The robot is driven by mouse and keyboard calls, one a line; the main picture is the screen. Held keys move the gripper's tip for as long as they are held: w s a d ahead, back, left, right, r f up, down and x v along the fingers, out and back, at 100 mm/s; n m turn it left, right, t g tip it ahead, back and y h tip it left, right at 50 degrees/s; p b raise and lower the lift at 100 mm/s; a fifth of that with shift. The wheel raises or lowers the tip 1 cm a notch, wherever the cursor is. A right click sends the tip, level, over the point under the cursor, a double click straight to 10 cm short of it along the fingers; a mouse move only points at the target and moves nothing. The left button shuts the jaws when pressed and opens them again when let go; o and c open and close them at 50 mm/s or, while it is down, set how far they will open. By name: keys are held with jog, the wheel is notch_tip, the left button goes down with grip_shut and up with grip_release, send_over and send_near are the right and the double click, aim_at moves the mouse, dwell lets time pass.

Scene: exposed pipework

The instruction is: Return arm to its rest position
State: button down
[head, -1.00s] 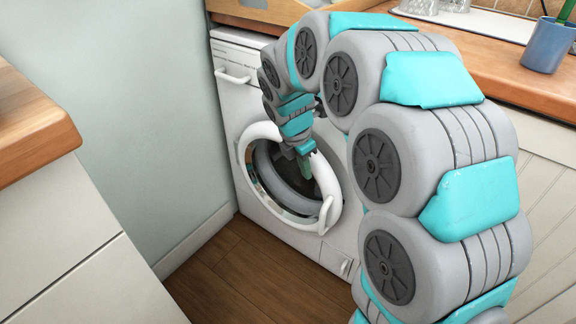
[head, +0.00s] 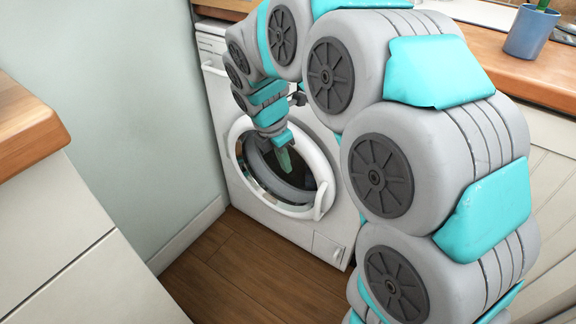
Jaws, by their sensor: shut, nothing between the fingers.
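My arm arches from the lower right, up over the top of the view and down to the left. It ends in my gripper (head: 285,160), which points down in front of the washing machine door. The gripper's green fingers look shut, with nothing seen between them. The white washing machine (head: 243,199) stands under the counter, with its round door (head: 322,170) and door handle (head: 324,200) facing me. The gripper overlaps the door glass in the view; I cannot tell how far it is from the glass. My arm hides the machine's upper right.
A wooden worktop (head: 486,38) runs along the back right, with a blue cup (head: 530,32) on it. Another cabinet with a wooden top (head: 28,135) stands at the left. A pale wall (head: 135,120) is behind it. The wooden floor (head: 235,275) in front is clear.

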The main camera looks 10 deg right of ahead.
jog(key=v, duration=0.7)
jog(key=s+d+f+m+g, duration=0.1)
jog(key=s+d+f+m, duration=0.1)
jog(key=s+m, duration=0.6)
jog(key=s+d+f+m+g+y, duration=0.1)
jog(key=s+d+f+m, duration=0.2)
jog(key=s+m, duration=0.5)
jog(key=s+d+f+m+g+y, duration=0.1)
jog(key=s+d+m, duration=0.4)
jog(key=s, duration=0.9)
jog(key=f+m, duration=0.1)
jog(key=m, duration=0.2)
jog(key=shift+s+f, duration=0.25)
